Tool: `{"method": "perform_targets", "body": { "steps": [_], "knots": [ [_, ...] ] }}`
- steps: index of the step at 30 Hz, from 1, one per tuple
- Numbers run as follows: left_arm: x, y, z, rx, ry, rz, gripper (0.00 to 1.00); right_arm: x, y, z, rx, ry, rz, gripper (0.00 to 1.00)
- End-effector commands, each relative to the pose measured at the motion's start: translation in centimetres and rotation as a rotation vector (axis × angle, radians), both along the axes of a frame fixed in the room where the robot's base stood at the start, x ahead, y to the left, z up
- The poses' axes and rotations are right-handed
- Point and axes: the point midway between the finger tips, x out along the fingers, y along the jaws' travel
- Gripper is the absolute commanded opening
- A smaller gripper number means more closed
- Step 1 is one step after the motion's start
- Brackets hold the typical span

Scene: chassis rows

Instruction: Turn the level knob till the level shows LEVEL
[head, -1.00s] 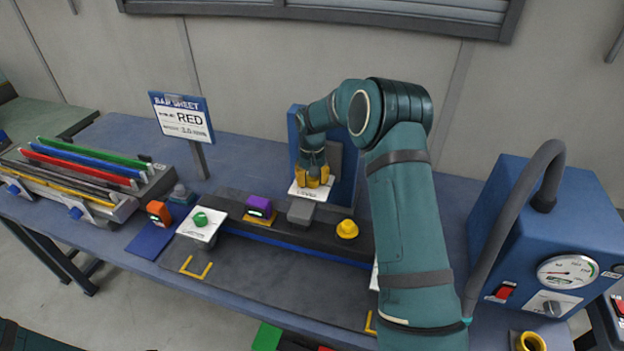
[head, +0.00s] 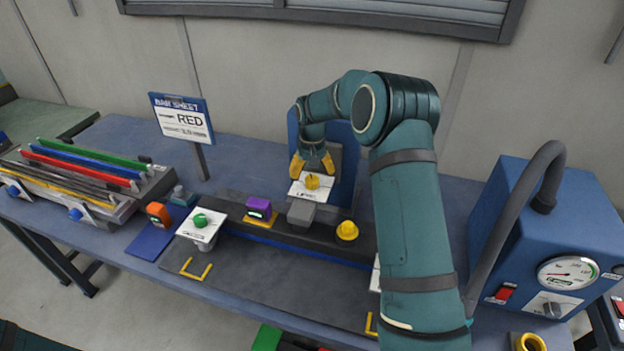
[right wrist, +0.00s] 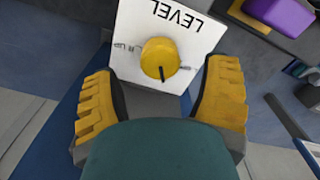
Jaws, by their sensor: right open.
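The level knob (head: 312,181) is a yellow round knob on a white plate (head: 299,191) lettered LEVEL. In the right wrist view the knob (right wrist: 160,58) shows a dark pointer mark toward the picture's bottom, and the plate (right wrist: 200,65) carries small marks at either side of it. My right gripper (head: 312,164) is open just above and behind the knob. Its yellow fingers stand apart on either side, not touching it. A purple box with a small display (head: 259,208) sits on the dark beam; its reading is too small to make out. My left gripper is out of view.
A sign reading RED (head: 183,119) stands behind. Coloured bars lie in a rack (head: 128,200) at left. A blue gauge box (head: 505,215) with a hose stands at right.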

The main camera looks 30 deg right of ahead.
Motion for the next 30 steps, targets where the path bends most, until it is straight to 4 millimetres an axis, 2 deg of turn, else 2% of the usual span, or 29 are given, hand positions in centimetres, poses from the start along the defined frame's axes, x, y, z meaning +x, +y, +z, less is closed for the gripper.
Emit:
{"method": "perform_targets", "body": {
  "steps": [1, 6, 12, 18, 30],
  "knots": [
    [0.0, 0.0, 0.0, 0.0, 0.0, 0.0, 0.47, 0.1, 0.0, 1.3, 0.0, -0.004, 0.0, 0.75],
    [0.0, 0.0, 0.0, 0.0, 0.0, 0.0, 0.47, 0.1, 0.0, 4.7, 0.0, -0.004, 0.0, 0.75],
    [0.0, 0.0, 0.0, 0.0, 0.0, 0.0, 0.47, 0.1, 0.1, 7.7, 0.0, -0.003, 0.0, 0.75],
    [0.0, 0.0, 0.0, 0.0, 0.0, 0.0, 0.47, 0.0, 0.0, 8.8, 0.0, -0.002, 0.0, 0.75],
    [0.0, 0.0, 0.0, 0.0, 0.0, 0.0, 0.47, 0.0, 0.0, 8.8, 0.0, -0.001, 0.0, 0.75]
  ]
}}
